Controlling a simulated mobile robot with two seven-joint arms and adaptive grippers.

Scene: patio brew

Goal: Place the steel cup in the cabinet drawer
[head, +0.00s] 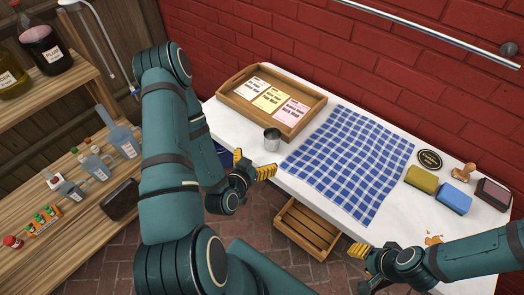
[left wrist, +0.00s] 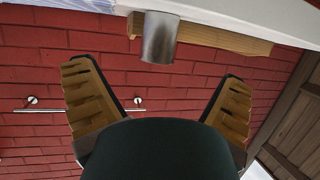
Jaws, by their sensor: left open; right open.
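The steel cup (head: 271,139) stands upright on the white tabletop (head: 240,131), near its front edge and just before the wooden tray. My left gripper (head: 262,169) is open and empty, in front of the cup and apart from it. In the left wrist view the cup (left wrist: 160,38) lies ahead, between the lines of the two spread fingers (left wrist: 157,88). My right gripper (head: 360,256) is open and empty by the table's front edge at the lower right. A slatted wooden box (head: 308,228) shows below the tabletop; I cannot tell whether it is the cabinet drawer.
A wooden tray (head: 312,118) with several labelled cards stands behind the cup. A blue checked cloth (head: 350,160) covers mid-table. Shelves with bottles (head: 97,166) stand left.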

